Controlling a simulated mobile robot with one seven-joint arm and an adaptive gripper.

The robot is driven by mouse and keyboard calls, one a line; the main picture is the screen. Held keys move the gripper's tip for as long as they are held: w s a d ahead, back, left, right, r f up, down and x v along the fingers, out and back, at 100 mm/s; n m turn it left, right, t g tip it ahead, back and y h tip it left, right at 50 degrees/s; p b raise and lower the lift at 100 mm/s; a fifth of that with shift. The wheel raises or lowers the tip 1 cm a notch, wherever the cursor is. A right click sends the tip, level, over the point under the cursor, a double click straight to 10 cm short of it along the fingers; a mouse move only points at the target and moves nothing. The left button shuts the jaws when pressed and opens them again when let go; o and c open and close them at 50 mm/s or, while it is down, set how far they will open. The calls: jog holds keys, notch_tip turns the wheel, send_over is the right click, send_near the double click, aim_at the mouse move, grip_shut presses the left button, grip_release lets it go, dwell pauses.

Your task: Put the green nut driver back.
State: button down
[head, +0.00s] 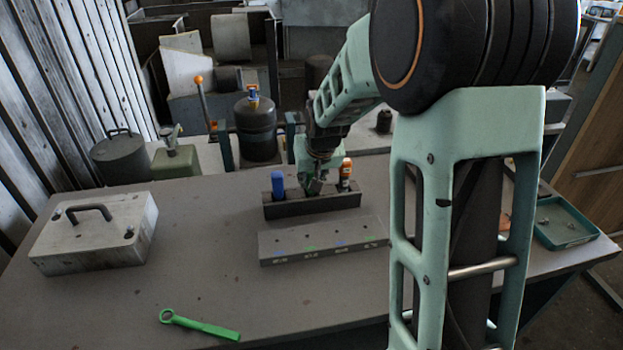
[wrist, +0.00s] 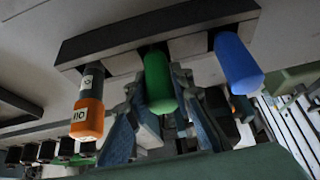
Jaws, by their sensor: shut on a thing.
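The green nut driver (wrist: 158,84) has a plain green handle. In the wrist view my gripper (wrist: 160,118) is shut on it, one finger on each side. Its far end meets the middle opening of the dark rack (wrist: 110,40); I cannot tell how deep it sits. In the head view my gripper (head: 314,184) is over the middle of the rack (head: 312,205) and hides the green driver. A blue driver (head: 278,184) stands at the rack's left and an orange-and-white one (head: 345,172) at its right. The wrist view shows the blue (wrist: 237,63) and orange (wrist: 88,112) drivers on swapped sides.
A grey block (head: 322,241) with coloured marks lies in front of the rack. A metal case (head: 95,230) is at left, a green ring-ended tool (head: 200,325) at the front and a teal tray (head: 565,222) at right. The left middle of the table is clear.

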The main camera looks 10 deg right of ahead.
jog(key=c, duration=1.1)
grip_release()
jog(key=shift+c, duration=0.2)
jog(key=shift+r+p, duration=2.6)
jog(key=shift+r, duration=1.4)
